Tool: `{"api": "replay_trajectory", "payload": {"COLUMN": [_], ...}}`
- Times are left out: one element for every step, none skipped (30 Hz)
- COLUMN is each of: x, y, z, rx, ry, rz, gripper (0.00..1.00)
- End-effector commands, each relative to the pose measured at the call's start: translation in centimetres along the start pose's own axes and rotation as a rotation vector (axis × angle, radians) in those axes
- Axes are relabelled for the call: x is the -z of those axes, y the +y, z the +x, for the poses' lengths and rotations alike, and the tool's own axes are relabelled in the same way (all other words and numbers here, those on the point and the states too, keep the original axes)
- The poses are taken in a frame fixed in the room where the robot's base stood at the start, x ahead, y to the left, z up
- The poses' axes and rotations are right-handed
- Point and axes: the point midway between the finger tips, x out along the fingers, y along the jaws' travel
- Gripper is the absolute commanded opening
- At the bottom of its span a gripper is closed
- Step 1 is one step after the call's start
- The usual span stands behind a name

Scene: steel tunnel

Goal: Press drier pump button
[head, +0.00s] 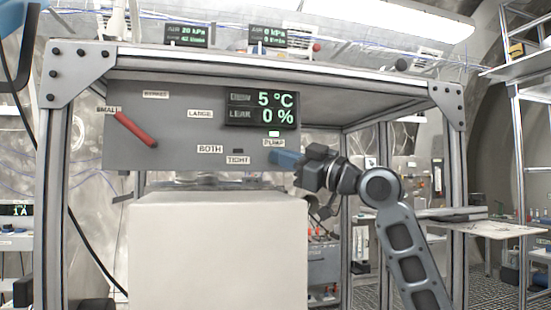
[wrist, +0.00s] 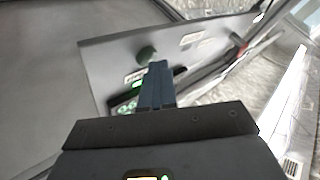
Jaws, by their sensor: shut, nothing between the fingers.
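The grey panel (head: 180,130) carries a label reading PUMP (head: 274,142) below its display.
A display (head: 262,108) reads 5 °C and 0 %. A red lever (head: 136,129) sits at the panel's left and also shows in the wrist view (wrist: 238,46). A white box (head: 218,245) stands below the panel. A metal frame (head: 55,180) surrounds the panel.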

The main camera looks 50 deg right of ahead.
Motion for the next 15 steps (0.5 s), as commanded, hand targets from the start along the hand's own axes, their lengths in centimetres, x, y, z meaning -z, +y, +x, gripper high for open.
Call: {"api": "replay_trajectory", "payload": {"x": [-0.08, -0.06, -0.02, 0.03, 0.08, 0.16, 0.22, 0.25, 0.29, 0.30, 0.31, 0.31, 0.31, 0.31, 0.32], "y": [-0.04, -0.09, -0.18, -0.26, -0.34, -0.43, -0.48, -0.51, -0.51, -0.50, -0.48, -0.48, -0.48, -0.47, -0.48], "z": [-0.03, -0.08, -0.17, -0.24, -0.32, -0.43, -0.49, -0.54, -0.56, -0.56, -0.55, -0.55, -0.55, -0.55, -0.57], "rx": [0.000, 0.000, 0.000, 0.000, 0.000, 0.000, 0.000, 0.000, 0.000, 0.000, 0.000, 0.000, 0.000, 0.000, 0.000], "ry": [-0.002, -0.001, -0.001, -0.001, 0.000, 0.000, 0.000, 0.000, -0.001, -0.001, -0.001, -0.001, -0.001, -0.001, -0.001], "rz": [0.000, 0.000, 0.000, 0.000, 0.000, 0.000, 0.001, 0.001, 0.001, 0.001, 0.001, 0.001, 0.001, 0.001, 0.001], "gripper": [0.00, 0.00, 0.00, 0.00, 0.00, 0.00, 0.00, 0.00, 0.00, 0.00, 0.00, 0.00, 0.00, 0.00, 0.00]}}
